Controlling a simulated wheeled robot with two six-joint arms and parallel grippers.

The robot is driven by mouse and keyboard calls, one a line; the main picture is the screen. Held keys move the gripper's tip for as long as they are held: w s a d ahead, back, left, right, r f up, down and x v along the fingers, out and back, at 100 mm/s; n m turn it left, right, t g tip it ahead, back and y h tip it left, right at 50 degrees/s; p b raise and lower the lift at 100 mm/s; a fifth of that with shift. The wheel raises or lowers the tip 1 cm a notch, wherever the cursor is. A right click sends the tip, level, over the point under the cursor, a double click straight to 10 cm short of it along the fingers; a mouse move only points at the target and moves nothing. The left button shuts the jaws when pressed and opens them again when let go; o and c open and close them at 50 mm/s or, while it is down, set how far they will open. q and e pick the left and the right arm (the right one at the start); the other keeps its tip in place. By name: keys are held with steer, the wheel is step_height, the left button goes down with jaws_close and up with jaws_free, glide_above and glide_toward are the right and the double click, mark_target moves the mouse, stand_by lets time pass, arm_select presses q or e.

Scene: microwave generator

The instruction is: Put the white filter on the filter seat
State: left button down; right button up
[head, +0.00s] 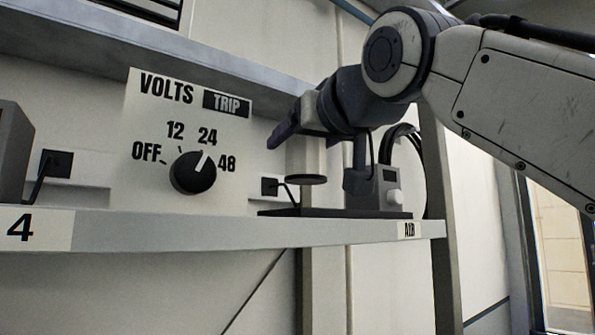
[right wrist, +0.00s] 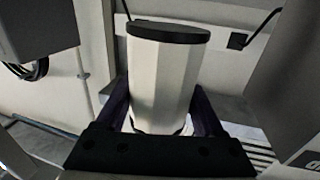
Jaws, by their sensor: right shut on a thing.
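The white filter (right wrist: 160,85) is a pale faceted cylinder with a dark end, seen in the right wrist view. My right gripper (head: 284,128) is shut on it, with a purple finger along each side. My left gripper is not in view.
A grey box with a small display and a pale knob (head: 393,199) stands right of the disc. A VOLTS panel (head: 130,110) with a black dial (head: 193,173) is to the left. The shelf edge (head: 240,232) runs below, with an AIR label (head: 409,230).

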mark_target(298, 184)
steer(key=shift+f, duration=1.75)
steer(key=shift+f+b, duration=0.1)
steer(key=shift+b, duration=0.3)
steer(key=o, duration=1.4)
